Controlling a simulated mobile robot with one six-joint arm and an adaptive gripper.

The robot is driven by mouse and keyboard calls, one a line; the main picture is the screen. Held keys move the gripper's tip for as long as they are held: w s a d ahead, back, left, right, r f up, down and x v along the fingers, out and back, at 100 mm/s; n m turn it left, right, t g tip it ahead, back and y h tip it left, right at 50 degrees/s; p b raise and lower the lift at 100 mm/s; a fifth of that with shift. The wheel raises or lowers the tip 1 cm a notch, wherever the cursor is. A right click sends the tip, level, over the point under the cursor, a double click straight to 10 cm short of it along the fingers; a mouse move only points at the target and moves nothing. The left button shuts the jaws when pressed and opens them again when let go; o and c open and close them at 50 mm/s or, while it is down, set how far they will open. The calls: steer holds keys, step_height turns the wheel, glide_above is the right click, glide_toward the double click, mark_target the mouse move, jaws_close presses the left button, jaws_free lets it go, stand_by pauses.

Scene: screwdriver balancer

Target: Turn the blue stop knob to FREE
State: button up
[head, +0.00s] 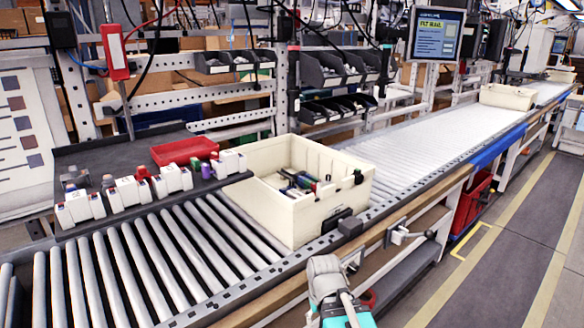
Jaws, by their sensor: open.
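I cannot make out a blue stop knob or a FREE mark for certain in the head view. Several white blocks (130,190) with small coloured tops stand in a row along the left part of the conveyor; the tops look red, green, purple and grey. A grey and teal link of my own arm rises at the bottom centre, in front of the rail. My gripper does not show.
A cream bin (275,210) holding small dark, green and purple items stands on the roller conveyor (170,262). A red tray (184,150) lies behind the blocks. A blue strip (497,147) covers part of the far rail. The grey floor at right is clear.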

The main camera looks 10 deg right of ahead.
step_height(320, 180, up, 39)
steer(key=p, duration=3.7)
steer(key=shift+f, duration=0.2)
steer(key=shift+c, duration=0.6)
